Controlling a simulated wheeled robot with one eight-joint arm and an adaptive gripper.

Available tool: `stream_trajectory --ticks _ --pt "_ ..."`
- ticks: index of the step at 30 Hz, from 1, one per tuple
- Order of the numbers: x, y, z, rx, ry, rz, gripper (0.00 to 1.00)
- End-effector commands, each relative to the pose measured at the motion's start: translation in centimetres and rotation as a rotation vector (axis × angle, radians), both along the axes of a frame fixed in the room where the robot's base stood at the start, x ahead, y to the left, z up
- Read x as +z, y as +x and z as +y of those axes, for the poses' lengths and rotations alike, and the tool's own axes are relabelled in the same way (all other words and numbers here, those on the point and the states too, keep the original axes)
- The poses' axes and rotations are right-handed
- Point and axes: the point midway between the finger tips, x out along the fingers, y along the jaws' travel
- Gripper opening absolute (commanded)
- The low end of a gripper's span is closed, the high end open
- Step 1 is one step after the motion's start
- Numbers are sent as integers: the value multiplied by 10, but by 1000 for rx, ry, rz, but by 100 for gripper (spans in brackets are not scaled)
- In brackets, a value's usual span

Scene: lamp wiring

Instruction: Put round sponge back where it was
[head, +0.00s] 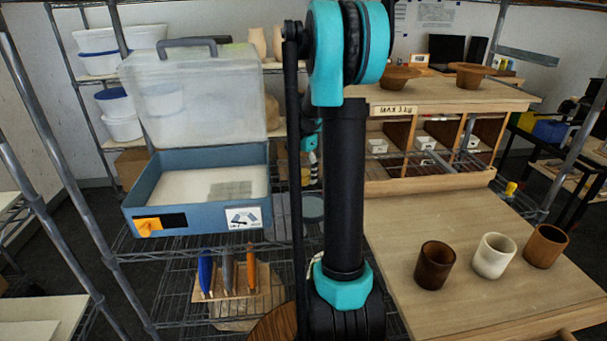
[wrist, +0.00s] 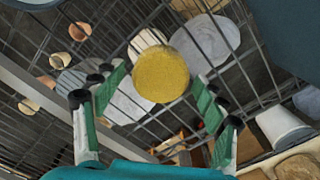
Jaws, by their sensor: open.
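A round yellow sponge (wrist: 160,74) shows in the wrist view, ahead of my gripper (wrist: 158,92) and centred between its fingers. The gripper is open, with a finger on each side of the sponge and a visible gap on both sides. I cannot tell whether the sponge lies on the wire shelf or how far it is beyond the fingertips.
Wire shelving (wrist: 262,62) with pale round dishes (wrist: 205,38) and small cups (wrist: 80,31) fills the wrist view. In the head view, a blue box (head: 200,190) with a raised clear lid stands left. Three cups, including a white one (head: 493,256), stand on the wooden table (head: 400,310).

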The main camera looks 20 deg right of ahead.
Motion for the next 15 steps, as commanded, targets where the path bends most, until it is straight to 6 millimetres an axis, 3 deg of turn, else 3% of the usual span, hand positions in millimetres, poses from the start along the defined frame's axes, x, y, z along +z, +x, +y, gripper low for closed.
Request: stream_trajectory --ticks 5,15 --pt "21 0 0 0 0 0 72" --pt "89 0 0 0 0 0 72"
